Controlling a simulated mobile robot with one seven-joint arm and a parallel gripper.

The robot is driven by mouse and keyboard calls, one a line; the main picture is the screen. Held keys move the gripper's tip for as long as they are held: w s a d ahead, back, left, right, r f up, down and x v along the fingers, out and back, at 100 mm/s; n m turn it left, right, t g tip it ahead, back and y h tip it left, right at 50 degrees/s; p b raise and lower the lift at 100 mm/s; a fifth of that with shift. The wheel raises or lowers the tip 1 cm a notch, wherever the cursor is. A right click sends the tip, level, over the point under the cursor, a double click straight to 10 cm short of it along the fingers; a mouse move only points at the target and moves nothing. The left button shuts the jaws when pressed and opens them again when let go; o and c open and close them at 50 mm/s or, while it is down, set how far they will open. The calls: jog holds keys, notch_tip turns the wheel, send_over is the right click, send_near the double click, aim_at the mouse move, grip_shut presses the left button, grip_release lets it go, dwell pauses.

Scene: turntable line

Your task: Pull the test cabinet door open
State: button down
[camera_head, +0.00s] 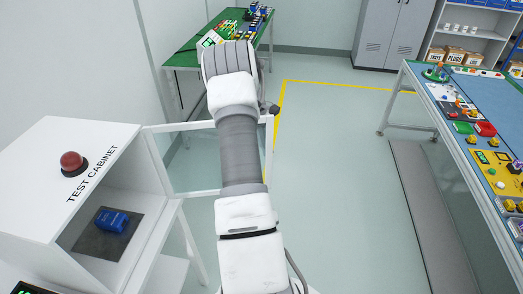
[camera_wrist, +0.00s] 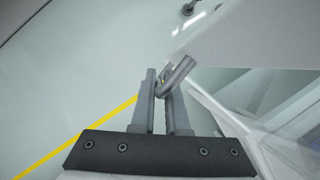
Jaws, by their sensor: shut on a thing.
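The test cabinet (camera_head: 90,150) is a white box at the left in the head view. Its glazed, white-framed door (camera_head: 183,190) stands wide open, swung out to the right from the far edge of the cabinet front. My arm crosses in front of the door and hides part of it. In the wrist view, my gripper (camera_wrist: 161,90) is shut on the door's grey bent handle (camera_wrist: 180,72). The white door frame (camera_wrist: 215,105) lies to the right of the fingers. The gripper itself is hidden in the head view.
A blue device (camera_head: 112,220) lies on a dark mat inside the cabinet, and a red button (camera_head: 72,162) is on top. A green-topped table (camera_head: 180,58) stands behind the door. A long bench (camera_head: 440,95) is at right. The floor between is clear.

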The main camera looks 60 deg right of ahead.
jog(key=shift+w+d, duration=0.25)
dwell(0.3)
jog(key=c, duration=0.9)
grip_release()
jog(key=v, duration=1.7)
jog(key=shift+w+r+p, duration=0.1)
jog(key=shift+r+p, duration=0.05)
jog(key=shift+p, duration=0.25)
jog(key=shift+a, duration=0.1)
